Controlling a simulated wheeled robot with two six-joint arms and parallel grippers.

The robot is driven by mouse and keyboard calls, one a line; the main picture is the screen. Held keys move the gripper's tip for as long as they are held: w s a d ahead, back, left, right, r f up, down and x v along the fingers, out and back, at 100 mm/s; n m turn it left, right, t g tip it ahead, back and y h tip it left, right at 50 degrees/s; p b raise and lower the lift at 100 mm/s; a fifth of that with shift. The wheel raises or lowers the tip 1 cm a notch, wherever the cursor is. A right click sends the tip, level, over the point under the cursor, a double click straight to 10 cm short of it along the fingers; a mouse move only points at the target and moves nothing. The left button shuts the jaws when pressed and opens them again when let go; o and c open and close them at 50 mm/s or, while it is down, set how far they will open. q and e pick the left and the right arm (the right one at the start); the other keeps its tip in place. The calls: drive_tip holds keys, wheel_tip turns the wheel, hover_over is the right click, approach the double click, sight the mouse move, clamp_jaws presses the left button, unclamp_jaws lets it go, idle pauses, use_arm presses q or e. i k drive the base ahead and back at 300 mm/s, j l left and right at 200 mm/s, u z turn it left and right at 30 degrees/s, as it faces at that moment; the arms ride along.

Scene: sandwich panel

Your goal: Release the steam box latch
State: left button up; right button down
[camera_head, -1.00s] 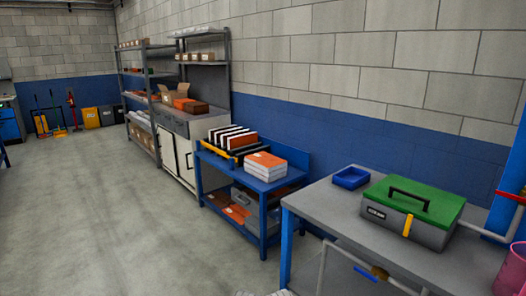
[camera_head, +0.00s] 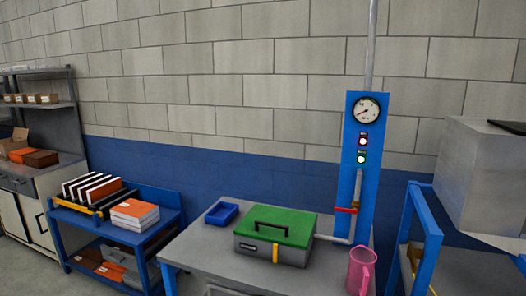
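The steam box (camera_head: 276,237) is a grey case with a green lid and a dark handle on top. It stands on the grey table (camera_head: 205,258), and its lid looks shut. A yellow latch (camera_head: 275,253) lies upright against its front face, right of a small dark label. A pipe runs from the box's right side to a blue panel. Neither of my grippers is in view.
The blue panel (camera_head: 351,113) carries a gauge (camera_head: 367,110), red and green lights, and a red valve handle (camera_head: 346,210). A blue tray (camera_head: 222,213) and a pink jug (camera_head: 361,270) stand on the table. A blue cart (camera_head: 165,199) with books is left, a blue frame (camera_head: 428,235) right.

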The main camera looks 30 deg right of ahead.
sight(276, 255)
drive_tip(key=z, duration=1.7)
